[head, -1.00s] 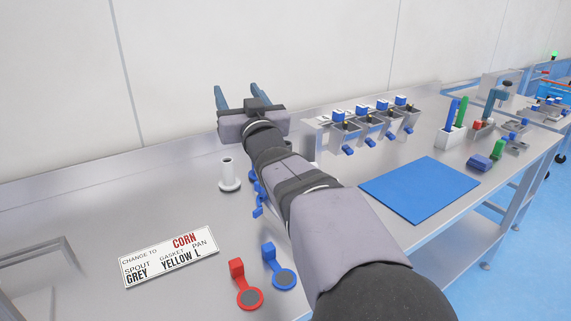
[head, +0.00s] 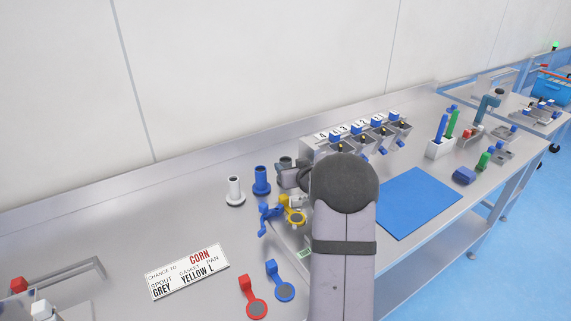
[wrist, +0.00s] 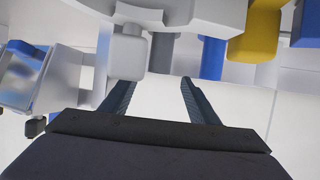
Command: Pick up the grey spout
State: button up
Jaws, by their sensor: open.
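A dark grey spout (head: 286,162) seems to stand at the back of the table, right of the blue spout (head: 261,181) and the white spout (head: 235,191). My arm hides much of it in the head view. My gripper's fingers are hidden by the arm in the head view. In the wrist view my gripper (wrist: 158,88) is open, its two dark fingers apart with nothing between them. A grey block-like part (wrist: 126,52), a blue cylinder (wrist: 212,58) and a yellow part (wrist: 258,36) show beyond the fingers; I cannot tell which is the spout.
A row of hoppers (head: 365,138) stands behind my arm. A blue mat (head: 418,200) lies right. The left table is mostly clear.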

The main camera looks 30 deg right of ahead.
aim_at(287, 162)
jog(key=shift+p+x, duration=1.25)
jog(key=shift+x, duration=2.4)
jog(key=c, duration=1.2)
